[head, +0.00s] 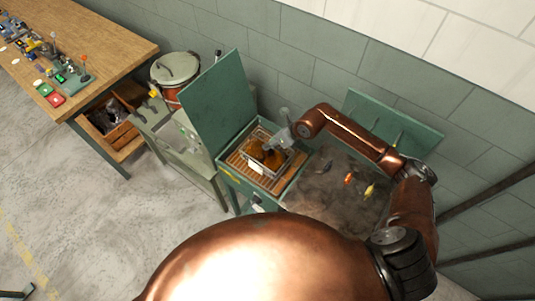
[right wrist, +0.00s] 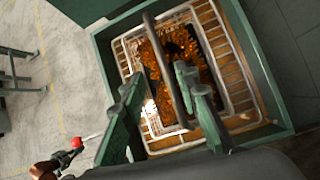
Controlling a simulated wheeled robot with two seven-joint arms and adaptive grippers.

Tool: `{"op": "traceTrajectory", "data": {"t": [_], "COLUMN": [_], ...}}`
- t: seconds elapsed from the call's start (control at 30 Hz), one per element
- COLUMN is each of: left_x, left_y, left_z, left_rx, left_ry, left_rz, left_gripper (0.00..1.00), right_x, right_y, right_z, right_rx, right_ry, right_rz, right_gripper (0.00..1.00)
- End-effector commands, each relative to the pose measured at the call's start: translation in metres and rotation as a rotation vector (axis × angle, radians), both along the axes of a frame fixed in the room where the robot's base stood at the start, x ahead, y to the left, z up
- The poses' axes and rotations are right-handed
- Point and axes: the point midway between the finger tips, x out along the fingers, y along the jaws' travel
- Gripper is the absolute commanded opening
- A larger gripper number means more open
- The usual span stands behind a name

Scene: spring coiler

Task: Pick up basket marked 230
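A wire basket (head: 268,150) with amber-brown contents sits inside an open green box with a slatted wooden floor. A pale tag (head: 256,168) hangs on its near side; its marking is too small to read. The basket also shows in the right wrist view (right wrist: 216,111), with a thin bar handle (right wrist: 163,62) crossing over it. My right gripper (head: 282,140) is above the basket. In the right wrist view its two green fingers (right wrist: 158,80) are apart, and the handle passes between them in the picture. Contact cannot be told. My left gripper does not show.
The box's lid (head: 213,100) stands open on the left. To the right is a dark, sooty bed (head: 330,185) with small coloured pieces and a raised green panel (head: 400,120). A red-and-grey pot (head: 174,73) and a wooden workbench (head: 85,45) stand left.

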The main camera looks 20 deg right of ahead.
Motion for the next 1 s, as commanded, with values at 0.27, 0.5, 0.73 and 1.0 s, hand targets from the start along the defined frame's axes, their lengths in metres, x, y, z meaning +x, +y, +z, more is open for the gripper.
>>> {"op": "traceTrajectory", "data": {"t": [0.27,0.5,0.73,1.0], "left_x": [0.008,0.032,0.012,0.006], "left_y": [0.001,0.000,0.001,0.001], "left_z": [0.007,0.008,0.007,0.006], "left_rx": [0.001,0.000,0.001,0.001], "left_ry": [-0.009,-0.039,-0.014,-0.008], "left_rz": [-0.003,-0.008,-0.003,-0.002], "left_gripper": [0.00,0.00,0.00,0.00], "right_x": [0.014,0.015,0.015,0.015], "right_y": [0.013,0.012,0.012,0.012], "right_z": [-0.024,-0.025,-0.025,-0.025], "right_rx": [0.001,0.000,0.001,0.001], "right_ry": [0.003,0.004,0.003,0.003], "right_rz": [0.000,0.001,0.000,-0.001], "right_gripper": [0.29,0.27,0.11,0.00]}}
